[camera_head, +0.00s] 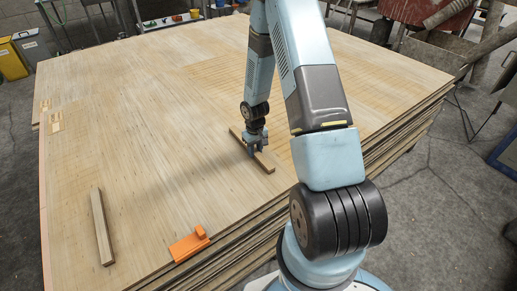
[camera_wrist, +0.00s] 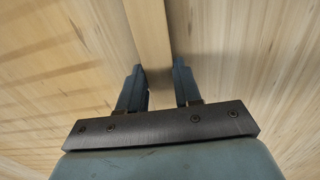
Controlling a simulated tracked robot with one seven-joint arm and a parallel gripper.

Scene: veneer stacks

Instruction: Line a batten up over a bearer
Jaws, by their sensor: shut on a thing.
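My gripper (camera_head: 254,151) is shut on a brown wooden strip, which I take as the batten (camera_head: 266,166), over the middle of the veneer stack (camera_head: 150,110). In the wrist view the batten (camera_wrist: 149,30) runs between the two fingers and away toward the top edge. The batten is low over the veneer; I cannot tell whether it touches it. A second wooden strip (camera_head: 102,227), perhaps the bearer, lies on the stack at the front left, well apart from my gripper. It points in a different direction from the batten.
An orange block-like tool (camera_head: 189,244) sits at the stack's front edge, right of the second strip. Small pale pieces (camera_head: 56,122) lie near the left edge. Much of the veneer top is clear.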

